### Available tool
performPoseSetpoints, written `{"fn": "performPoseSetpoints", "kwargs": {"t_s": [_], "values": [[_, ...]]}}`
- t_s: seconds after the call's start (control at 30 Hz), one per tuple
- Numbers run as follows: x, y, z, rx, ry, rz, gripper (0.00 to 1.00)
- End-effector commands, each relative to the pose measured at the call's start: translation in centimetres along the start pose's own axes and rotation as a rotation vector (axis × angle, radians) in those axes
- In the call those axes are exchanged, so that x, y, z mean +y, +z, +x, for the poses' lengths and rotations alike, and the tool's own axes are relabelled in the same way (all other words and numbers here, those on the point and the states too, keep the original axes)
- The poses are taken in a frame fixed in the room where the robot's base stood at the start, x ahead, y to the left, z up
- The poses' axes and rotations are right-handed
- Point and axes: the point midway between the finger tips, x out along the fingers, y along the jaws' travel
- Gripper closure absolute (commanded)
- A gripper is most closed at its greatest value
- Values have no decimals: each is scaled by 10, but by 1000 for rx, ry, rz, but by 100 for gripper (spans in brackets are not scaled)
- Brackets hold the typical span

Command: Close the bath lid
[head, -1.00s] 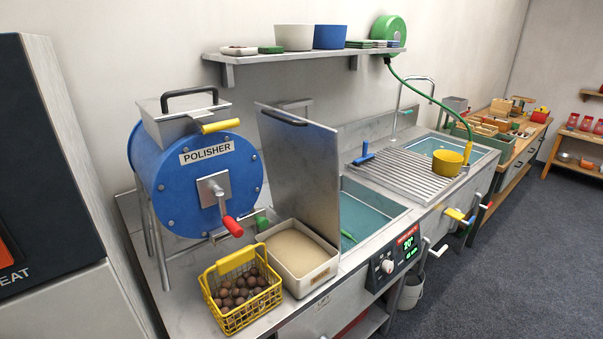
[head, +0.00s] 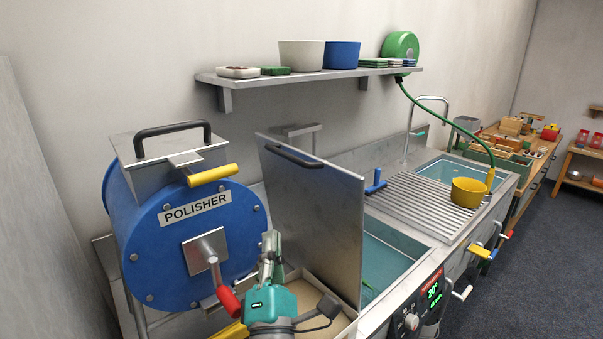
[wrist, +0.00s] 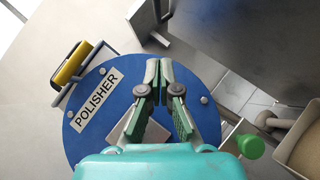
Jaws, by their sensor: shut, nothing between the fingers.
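The bath lid (head: 318,215) is a grey metal panel standing upright, open, at the left edge of the teal water bath (head: 388,260). A dark handle (head: 294,156) runs along its upper edge. The lid also fills the upper right of the wrist view (wrist: 250,40), apart from my fingers. My gripper (head: 270,245) is in front and to the left of the lid, beside the polisher. In the wrist view my gripper (wrist: 159,68) has its fingertips together and empty, over the blue polisher drum.
The blue polisher (head: 165,235) with a red-handled crank (head: 228,300) stands close to the left of my gripper. A sand-coloured tray (head: 335,318) lies below my arm. A shelf (head: 310,78) hangs behind. A ribbed drainboard (head: 415,207) and yellow pot (head: 468,192) are at the right.

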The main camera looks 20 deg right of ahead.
Motion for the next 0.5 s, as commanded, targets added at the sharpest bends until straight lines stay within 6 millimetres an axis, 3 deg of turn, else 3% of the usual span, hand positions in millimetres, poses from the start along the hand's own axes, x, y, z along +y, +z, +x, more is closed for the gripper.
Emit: {"fn": "performPoseSetpoints", "kwargs": {"t_s": [0.27, 0.5], "values": [[4, 3, 21, -15, 1, -12, 100], [5, 4, 63, -15, 3, -12, 100]]}}
